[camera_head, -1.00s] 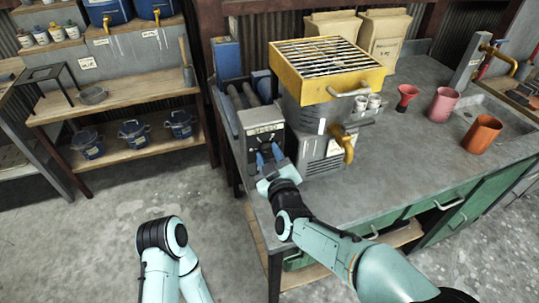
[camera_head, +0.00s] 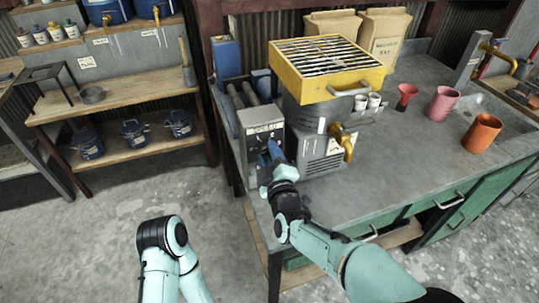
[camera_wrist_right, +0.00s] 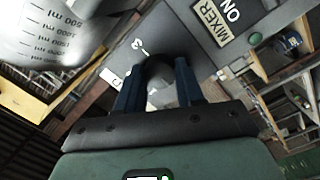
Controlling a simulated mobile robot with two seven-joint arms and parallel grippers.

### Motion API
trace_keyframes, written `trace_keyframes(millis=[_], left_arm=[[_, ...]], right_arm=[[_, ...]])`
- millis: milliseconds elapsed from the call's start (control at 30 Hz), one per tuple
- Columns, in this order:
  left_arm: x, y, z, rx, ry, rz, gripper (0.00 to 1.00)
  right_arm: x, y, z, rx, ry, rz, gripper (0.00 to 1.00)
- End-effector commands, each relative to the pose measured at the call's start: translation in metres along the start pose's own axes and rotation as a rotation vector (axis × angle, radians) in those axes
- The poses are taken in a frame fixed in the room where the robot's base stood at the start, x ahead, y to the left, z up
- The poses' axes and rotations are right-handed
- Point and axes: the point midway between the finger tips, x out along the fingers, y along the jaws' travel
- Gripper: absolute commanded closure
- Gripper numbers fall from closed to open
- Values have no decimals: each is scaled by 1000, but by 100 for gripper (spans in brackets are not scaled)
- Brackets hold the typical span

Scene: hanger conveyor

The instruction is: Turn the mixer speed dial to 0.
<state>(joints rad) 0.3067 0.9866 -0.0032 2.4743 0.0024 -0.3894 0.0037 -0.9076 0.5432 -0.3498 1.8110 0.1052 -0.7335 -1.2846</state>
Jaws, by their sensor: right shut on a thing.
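The mixer control box (camera_head: 262,137), grey with a "SPEED" label, stands at the left end of the workbench. My right gripper (camera_head: 270,152) is at its front face, with its blue fingers shut on the speed dial. In the right wrist view the dark round dial (camera_wrist_right: 158,70) sits between the fingertips of the right gripper (camera_wrist_right: 158,85). Scale numbers, among them a 3, show beside it; the pointer is hard to read. In that view the fingers look turned relative to the box. My left arm shows at the bottom of the head view, but its gripper is out of view.
A yellow-topped machine with a grille (camera_head: 325,68) stands right behind the box, with a yellow tap (camera_head: 347,148). A "MIXER ON" label (camera_wrist_right: 222,22) and green button (camera_wrist_right: 255,38) show nearby.

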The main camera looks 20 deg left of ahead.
Motion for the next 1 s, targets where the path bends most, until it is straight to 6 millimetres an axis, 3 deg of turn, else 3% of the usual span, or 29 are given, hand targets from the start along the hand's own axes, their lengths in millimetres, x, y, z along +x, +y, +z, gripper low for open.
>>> trace_keyframes(millis=[267,300,367,400,767,1000], left_arm=[[0,0,0,0,0,0,57],[0,0,0,0,0,0,57],[0,0,0,0,0,0,57],[0,0,0,0,0,0,57],[1,0,0,0,1,0,57],[4,-1,-2,0,5,1,57]], right_arm=[[0,0,0,-4,0,0,93],[0,0,0,-4,0,0,60],[0,0,0,-4,0,0,40],[0,0,0,-3,0,0,37],[-5,0,0,-1,0,0,37],[-46,0,0,0,1,-1,37]])
